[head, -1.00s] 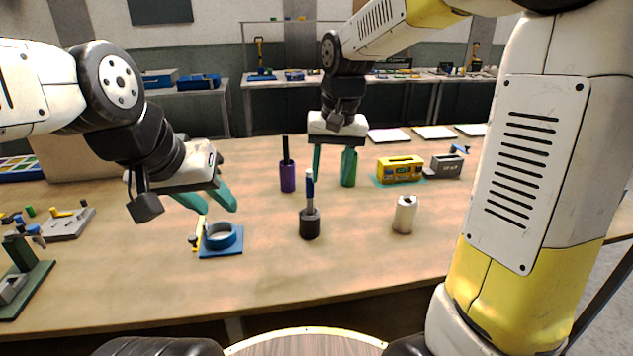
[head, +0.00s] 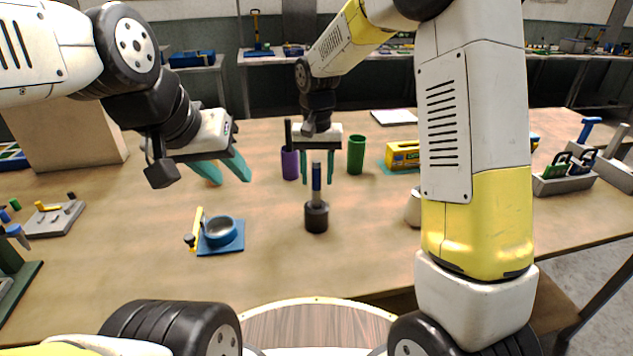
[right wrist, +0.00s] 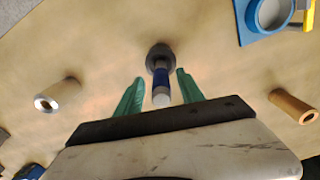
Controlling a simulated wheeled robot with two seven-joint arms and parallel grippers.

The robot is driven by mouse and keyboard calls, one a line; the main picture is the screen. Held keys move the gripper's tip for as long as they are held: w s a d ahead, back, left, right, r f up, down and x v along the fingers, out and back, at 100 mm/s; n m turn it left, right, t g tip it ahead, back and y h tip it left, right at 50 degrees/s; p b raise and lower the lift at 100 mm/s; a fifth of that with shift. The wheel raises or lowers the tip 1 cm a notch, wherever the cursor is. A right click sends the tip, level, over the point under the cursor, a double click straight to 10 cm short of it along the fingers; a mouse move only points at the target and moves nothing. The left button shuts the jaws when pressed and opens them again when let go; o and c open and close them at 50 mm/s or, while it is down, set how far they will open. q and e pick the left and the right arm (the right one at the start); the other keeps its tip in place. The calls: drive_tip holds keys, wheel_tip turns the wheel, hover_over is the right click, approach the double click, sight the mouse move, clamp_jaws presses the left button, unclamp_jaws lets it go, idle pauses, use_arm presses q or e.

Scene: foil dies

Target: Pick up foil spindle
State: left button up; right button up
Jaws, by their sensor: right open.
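A blue-handled spindle in a round black base (head: 317,216) stands upright on the table, mid-front; I take it for the foil spindle. My right gripper (head: 319,182) is open, its green fingers on either side of the blue shaft. In the right wrist view the blue shaft (right wrist: 161,80) with its pale end lies between the open fingers (right wrist: 160,78), with a gap on each side. The black base (right wrist: 159,54) shows beyond the fingertips. My left gripper (head: 233,180) is open and empty, above the table to the left.
A blue ring fixture (head: 221,233) stands front left. A purple cup with a black rod (head: 290,163) and a green cup (head: 356,155) stand behind. A yellow box (head: 402,154) is at right. A pale roll (head: 413,207) is partly hidden by my right arm.

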sight(316, 188)
wheel_tip(316, 188, down, 4)
drive_tip(key=shift+a+r, duration=0.1)
drive_tip(key=shift+r, duration=0.15)
clamp_jaws()
